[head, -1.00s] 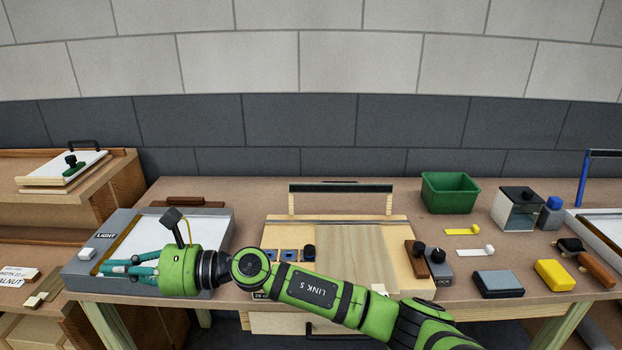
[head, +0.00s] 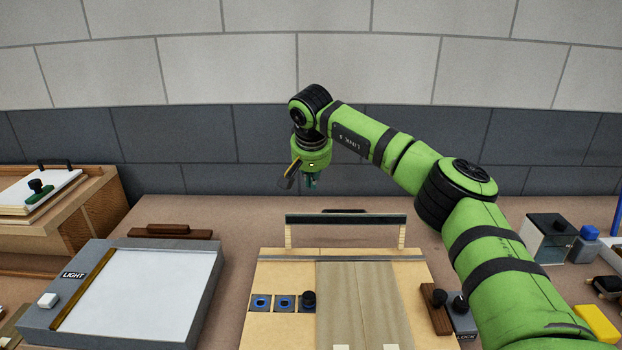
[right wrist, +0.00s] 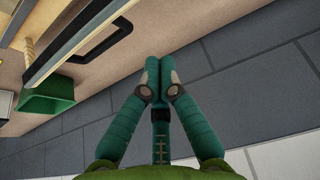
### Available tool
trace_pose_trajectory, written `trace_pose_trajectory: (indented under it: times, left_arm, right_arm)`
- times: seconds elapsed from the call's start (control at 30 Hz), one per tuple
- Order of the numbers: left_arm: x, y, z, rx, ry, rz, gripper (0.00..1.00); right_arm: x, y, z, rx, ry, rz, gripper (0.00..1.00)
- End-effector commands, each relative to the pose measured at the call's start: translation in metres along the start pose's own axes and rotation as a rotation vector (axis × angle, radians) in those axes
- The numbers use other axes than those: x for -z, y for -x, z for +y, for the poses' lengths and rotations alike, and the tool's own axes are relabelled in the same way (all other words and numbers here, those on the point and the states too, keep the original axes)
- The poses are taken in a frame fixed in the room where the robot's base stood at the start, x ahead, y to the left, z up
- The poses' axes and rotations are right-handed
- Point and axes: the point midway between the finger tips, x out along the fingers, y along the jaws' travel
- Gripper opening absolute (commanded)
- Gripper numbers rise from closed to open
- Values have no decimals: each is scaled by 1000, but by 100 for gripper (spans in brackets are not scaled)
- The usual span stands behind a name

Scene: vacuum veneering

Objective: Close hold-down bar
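The hold-down bar (head: 346,219) is a long dark bar, raised on two pale wooden posts at the back of the wooden board fixture (head: 285,270). Pale veneer sheets (head: 362,300) lie flat on the board below it. My right gripper (head: 312,183) hangs above and behind the bar, left of its middle, apart from it. In the right wrist view its teal fingers (right wrist: 160,75) are together with nothing visible between them. A long dark bar (right wrist: 85,40) runs across the upper left there. My left gripper is not in view.
A light box (head: 135,290) lies at left, with a brown wooden block (head: 170,231) behind it. A dark knob (head: 308,298) and blue squares sit on the board. A lock unit (head: 460,318) stands at its right. My right arm covers much of the right side.

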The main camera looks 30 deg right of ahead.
Motion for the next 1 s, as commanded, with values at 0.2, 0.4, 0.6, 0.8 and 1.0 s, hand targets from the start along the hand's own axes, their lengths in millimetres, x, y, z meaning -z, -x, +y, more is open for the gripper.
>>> trace_pose_trajectory:
  times: [0.2,0.4,0.6,0.8,1.0]
  left_arm:
    - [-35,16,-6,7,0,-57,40]
    - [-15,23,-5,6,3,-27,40]
    - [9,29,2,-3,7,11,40]
    - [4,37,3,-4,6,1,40]
    - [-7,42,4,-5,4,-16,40]
  right_arm:
    - [0,-42,0,-2,-1,-5,0]
    - [-1,-72,-1,-1,-2,-4,0]
    - [-9,-66,0,2,2,-1,0]
    - [-22,-56,-1,3,1,-2,0]
    - [-30,-51,-1,3,1,-1,0]
